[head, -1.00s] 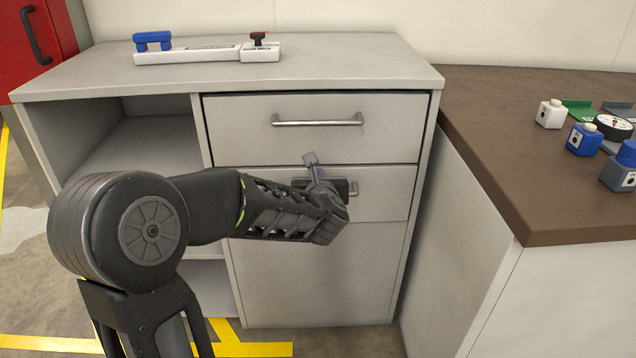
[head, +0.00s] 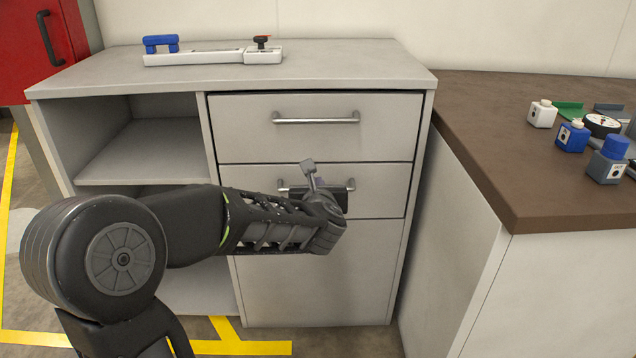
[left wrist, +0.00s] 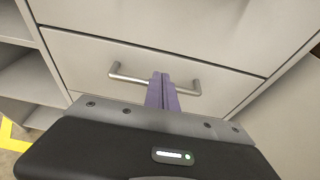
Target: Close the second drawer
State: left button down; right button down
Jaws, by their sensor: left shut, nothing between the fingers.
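The second drawer (head: 382,198) is the pale grey front below the top drawer (head: 240,130) in the cabinet. Its front looks flush or nearly flush with the cabinet; I cannot tell if a small gap remains. My left gripper (left wrist: 161,82) is shut and empty, its purple fingers pointing at this drawer's front. In the left wrist view the fingers overlap the middle of its silver bar handle (left wrist: 128,77); contact cannot be told. In the head view my left gripper (head: 325,192) hides the handle's middle, and its fingertips are mostly hidden. My right gripper is out of view.
Open shelves (head: 140,155) are left of the drawers. A white device with a blue handle (head: 200,57) lies on the cabinet top. A brown counter (head: 480,140) with several bottles stands close on the right. A red cabinet (head: 45,50) is at the far left.

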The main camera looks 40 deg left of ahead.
pick_arm(q)
jog(key=p+v, duration=0.1)
jog(key=v, duration=0.6)
jog(key=shift+s+d+p, duration=0.2)
jog(key=shift+p, duration=0.15)
jog(key=shift+r, duration=0.1)
